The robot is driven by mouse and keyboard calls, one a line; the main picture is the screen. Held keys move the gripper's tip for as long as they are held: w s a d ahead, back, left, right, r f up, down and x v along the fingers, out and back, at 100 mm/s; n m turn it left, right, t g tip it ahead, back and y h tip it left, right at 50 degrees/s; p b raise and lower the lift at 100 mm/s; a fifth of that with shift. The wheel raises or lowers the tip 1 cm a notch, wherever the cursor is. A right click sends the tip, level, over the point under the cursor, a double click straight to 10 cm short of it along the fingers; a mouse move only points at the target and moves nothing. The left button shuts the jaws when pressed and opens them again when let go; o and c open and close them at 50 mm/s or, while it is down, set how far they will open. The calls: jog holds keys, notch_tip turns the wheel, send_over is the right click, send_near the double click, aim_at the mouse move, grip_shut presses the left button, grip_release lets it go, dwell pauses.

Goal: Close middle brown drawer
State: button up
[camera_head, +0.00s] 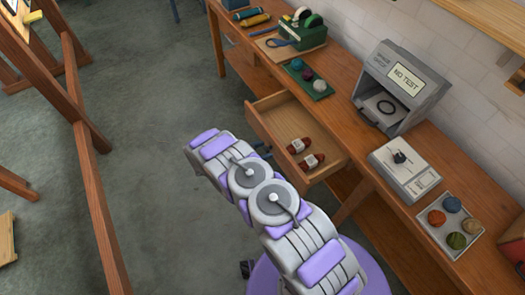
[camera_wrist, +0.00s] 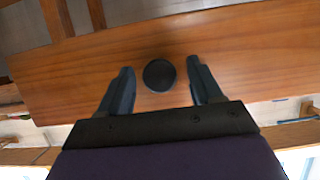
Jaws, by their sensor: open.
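The brown drawer (camera_head: 284,122) is pulled out from the wooden workbench in the head view. Two reddish-brown skeins with pale bands (camera_head: 305,153) lie inside it. In the wrist view the drawer's wooden front (camera_wrist: 75,75) fills much of the picture, with a round black knob (camera_wrist: 159,77) on it. My gripper (camera_wrist: 159,66) is open, with one dark finger on each side of the knob and a visible gap on both sides. In the head view my arm hides most of the gripper near the drawer front.
A wooden easel frame (camera_head: 85,150) stands left. The floor between is clear.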

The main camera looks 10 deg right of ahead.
jog(key=shift+c, duration=0.5)
grip_shut()
